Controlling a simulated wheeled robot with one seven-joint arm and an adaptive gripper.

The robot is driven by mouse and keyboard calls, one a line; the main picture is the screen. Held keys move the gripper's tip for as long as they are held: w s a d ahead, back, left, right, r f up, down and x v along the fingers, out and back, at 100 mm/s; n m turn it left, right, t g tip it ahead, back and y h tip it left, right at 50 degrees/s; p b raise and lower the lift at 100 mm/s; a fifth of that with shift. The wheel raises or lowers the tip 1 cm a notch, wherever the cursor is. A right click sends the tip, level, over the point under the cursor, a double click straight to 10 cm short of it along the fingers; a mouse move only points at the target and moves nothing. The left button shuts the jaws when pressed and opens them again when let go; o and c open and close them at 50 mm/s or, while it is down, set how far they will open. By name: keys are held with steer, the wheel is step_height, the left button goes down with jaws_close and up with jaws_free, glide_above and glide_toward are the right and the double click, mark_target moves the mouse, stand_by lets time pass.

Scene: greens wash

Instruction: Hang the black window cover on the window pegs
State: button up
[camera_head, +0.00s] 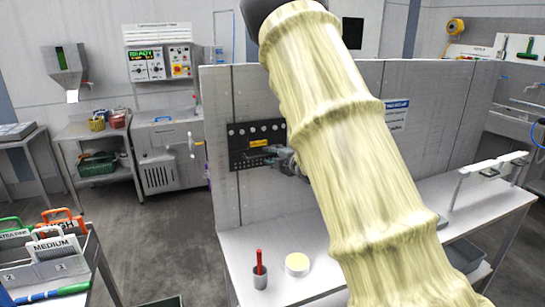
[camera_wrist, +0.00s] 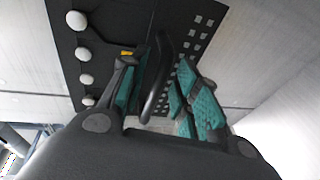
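The black window cover (camera_head: 240,147) lies flat and upright against the grey wall panel in the head view, with a yellow label and a row of round white pegs along its top. In the wrist view the cover (camera_wrist: 75,48) fills the upper middle, with several white pegs (camera_wrist: 84,79) showing at its left edge. Its dark handle (camera_wrist: 163,65) stands out between my fingers. My gripper (camera_wrist: 160,92) has teal pads, one on each side of the handle, with a visible gap on the right. In the head view my gripper (camera_head: 280,157) is at the cover's lower right, partly hidden by my arm.
A white bench (camera_head: 243,288) below holds a grey cup (camera_head: 260,277) with a red stick and a round white container (camera_head: 297,265). A crate of labelled plates (camera_head: 45,265) stands at lower left. My sleeved arm hides much of the wall.

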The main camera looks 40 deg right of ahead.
mark_target(265, 141)
jaws_close()
steer(key=shift+s+f+b, duration=0.1)
steer(key=shift+b, duration=0.45)
steer(key=shift+r, duration=0.4)
stand_by(0.3)
steer(key=shift+r+p, duration=0.35)
steer(key=shift+r+p, duration=0.65)
steer(key=shift+r, duration=0.95)
steer(key=shift+t+b, duration=0.3)
steer(key=shift+b, duration=0.35)
steer(key=shift+s+a, duration=0.1)
steer(key=shift+s, duration=0.1)
stand_by(0.6)
steer(key=shift+s+a+b, duration=0.2)
steer(key=shift+s+b, duration=0.4)
steer(key=shift+s, duration=0.45)
stand_by(0.3)
